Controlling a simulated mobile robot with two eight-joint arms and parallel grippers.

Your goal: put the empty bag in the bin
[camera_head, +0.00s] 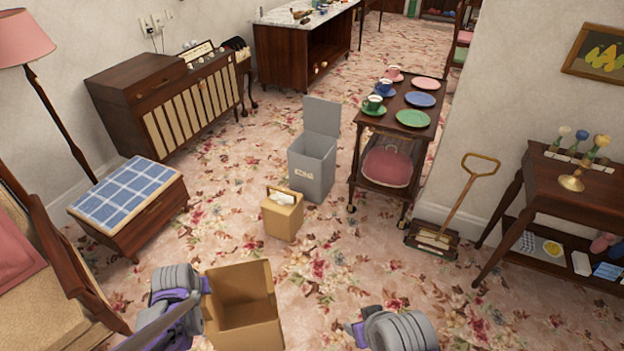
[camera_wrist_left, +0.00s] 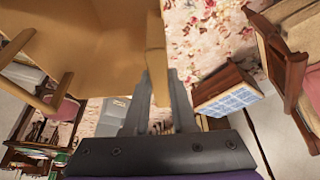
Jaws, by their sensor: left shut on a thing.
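A brown paper bag (camera_head: 243,305) hangs upright at the bottom of the head view, its top open and nothing visible inside. My left gripper (camera_head: 205,285) is shut on its left rim; the left wrist view shows the fingers (camera_wrist_left: 158,100) around the edge of the bag (camera_wrist_left: 90,45). The grey bin (camera_head: 312,168) stands on the carpet beyond, its lid raised. A smaller tan bag (camera_head: 283,215) with something white at its top stands on the floor in front of the bin. My right gripper (camera_head: 355,332) is at the bottom edge, its fingers not clear.
A wooden trolley (camera_head: 398,98) with cups and plates stands right of the bin. A carpet sweeper (camera_head: 434,238) leans at the wall. A side table (camera_head: 560,190) is at right, a blue-checked stool (camera_head: 125,195) at left. Carpet left of the tan bag is clear.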

